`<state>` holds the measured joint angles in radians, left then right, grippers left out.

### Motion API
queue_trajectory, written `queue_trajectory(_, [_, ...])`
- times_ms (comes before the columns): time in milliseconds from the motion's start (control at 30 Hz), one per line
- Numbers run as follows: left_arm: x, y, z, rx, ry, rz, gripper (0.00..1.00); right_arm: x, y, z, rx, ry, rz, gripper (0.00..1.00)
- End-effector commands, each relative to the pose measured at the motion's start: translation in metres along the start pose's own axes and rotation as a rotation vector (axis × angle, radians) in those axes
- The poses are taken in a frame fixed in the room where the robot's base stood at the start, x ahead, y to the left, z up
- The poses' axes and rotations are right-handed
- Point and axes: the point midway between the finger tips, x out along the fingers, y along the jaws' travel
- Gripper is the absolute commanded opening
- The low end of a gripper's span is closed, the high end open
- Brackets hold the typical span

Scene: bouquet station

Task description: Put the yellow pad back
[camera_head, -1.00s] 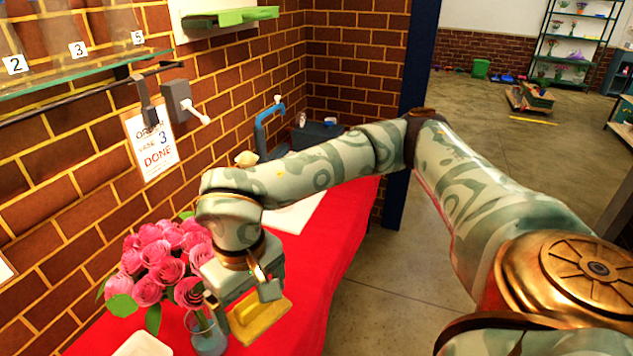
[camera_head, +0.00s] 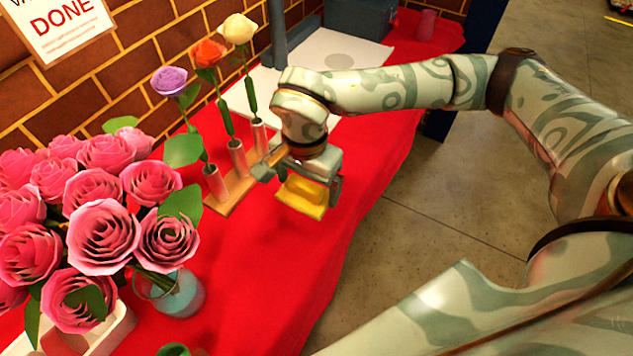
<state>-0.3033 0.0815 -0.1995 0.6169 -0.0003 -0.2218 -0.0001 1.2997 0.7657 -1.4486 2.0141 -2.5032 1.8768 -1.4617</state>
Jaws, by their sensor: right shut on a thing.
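The yellow pad (camera_head: 302,197) is a small yellow block above the red tablecloth, right of the wooden flower stand. My right gripper (camera_head: 307,182) is shut on it, with a finger at either side. Part of the pad's top is hidden by the gripper. I cannot tell whether the pad touches the cloth. My left gripper is not in view.
A wooden stand (camera_head: 222,200) holds purple, orange and cream flowers in metal tubes beside my right gripper. Pink roses (camera_head: 105,220) in a glass vase (camera_head: 178,297) stand at left. A white sheet (camera_head: 350,60) lies behind. Red cloth (camera_head: 265,285) is clear in front.

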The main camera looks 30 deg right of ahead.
Motion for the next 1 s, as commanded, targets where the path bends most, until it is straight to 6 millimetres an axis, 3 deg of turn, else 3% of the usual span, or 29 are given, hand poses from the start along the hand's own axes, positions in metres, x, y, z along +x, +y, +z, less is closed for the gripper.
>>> queue_trajectory(167, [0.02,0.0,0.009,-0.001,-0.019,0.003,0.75,0.03,-0.015,-0.052,0.006,-0.001,0.006,0.69])
queue_trajectory(300, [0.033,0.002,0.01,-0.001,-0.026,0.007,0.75,0.06,-0.022,-0.074,0.002,-0.003,0.007,0.69])
queue_trajectory(400, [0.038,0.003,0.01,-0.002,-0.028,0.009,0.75,0.07,-0.026,-0.084,-0.001,-0.001,0.004,0.69])
queue_trajectory(600, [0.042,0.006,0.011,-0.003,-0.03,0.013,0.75,0.08,-0.029,-0.093,-0.002,0.0,0.002,0.69])
queue_trajectory(800, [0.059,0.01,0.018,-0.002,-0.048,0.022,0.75,0.115,-0.03,-0.096,-0.004,-0.004,0.007,0.69])
queue_trajectory(1000, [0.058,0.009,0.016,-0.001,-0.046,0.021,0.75,0.113,-0.03,-0.096,-0.004,0.0,0.001,0.69])
